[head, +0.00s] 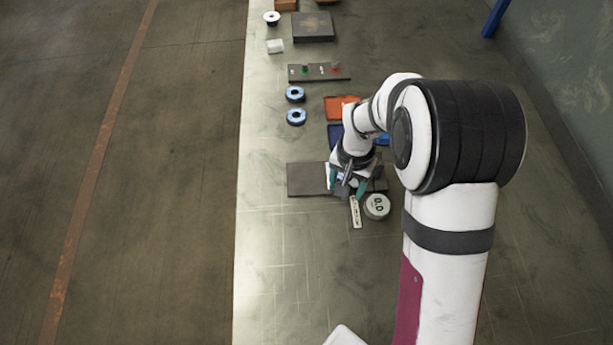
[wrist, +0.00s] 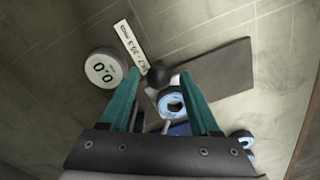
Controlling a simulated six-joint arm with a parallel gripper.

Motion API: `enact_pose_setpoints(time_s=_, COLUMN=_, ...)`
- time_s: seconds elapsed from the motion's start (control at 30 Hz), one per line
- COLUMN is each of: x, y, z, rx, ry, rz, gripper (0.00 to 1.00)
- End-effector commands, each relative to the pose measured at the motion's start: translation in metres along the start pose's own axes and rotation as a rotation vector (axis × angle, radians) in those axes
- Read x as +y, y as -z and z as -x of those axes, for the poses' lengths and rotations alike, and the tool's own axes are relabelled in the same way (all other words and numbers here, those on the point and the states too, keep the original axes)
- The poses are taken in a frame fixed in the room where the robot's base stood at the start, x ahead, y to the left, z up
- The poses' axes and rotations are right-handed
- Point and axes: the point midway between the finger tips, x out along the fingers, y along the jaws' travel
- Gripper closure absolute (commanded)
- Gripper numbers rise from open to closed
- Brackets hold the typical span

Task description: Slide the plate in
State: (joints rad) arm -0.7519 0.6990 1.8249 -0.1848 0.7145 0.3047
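A flat dark grey plate (head: 306,180) lies on the bench under and left of my gripper; the wrist view shows it (wrist: 218,72) beyond the right finger. My gripper (head: 347,184) is low over the plate's right part, its teal fingers apart in the wrist view (wrist: 160,72). A dark rounded piece (wrist: 158,75) shows between the fingertips; I cannot tell whether they touch it. A blue-and-white disc (wrist: 172,103) shows behind it, between the fingers. A round dial reading 0.0 (head: 377,206) and a printed label strip (head: 356,212) lie beside the gripper, also in the wrist view (wrist: 104,68).
Two blue ringed discs (head: 296,117) lie farther back. An orange tray (head: 338,104) and a blue tray (head: 334,131) are behind the gripper. A dark strip with green and red parts (head: 318,72) lies beyond. The bench in front of the plate is clear.

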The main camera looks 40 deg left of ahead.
Motion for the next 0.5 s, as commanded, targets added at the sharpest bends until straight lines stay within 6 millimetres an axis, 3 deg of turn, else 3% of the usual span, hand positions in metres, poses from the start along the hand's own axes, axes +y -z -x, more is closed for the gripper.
enact_pose_setpoints(time_s=0.3, x=0.0, y=-0.001, z=0.001, rx=-0.001, ry=-0.001, rz=0.0, gripper=0.3)
enact_pose_setpoints(time_s=0.5, x=-0.001, y=0.0, z=0.032, rx=0.001, ry=0.001, rz=-0.002, gripper=0.3)
